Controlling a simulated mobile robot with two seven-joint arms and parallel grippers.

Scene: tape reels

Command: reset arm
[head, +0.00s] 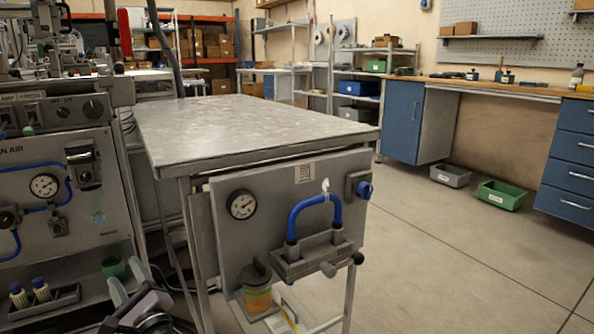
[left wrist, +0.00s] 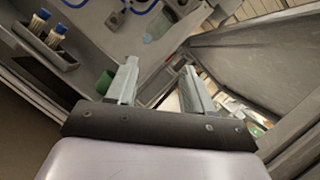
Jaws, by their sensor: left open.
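My left gripper (head: 124,280) is low at the bottom left of the head view, in front of the grey machine panel. Its two fingers are apart, with nothing between them. In the left wrist view the open fingers (left wrist: 158,72) point at the gap between the machine panel and the metal table. A green cup (head: 113,267) is just behind the gripper; it also shows left of the fingers in the wrist view (left wrist: 105,82). My right gripper is in neither view.
Grey and green bins (head: 502,195) sit by the workbench.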

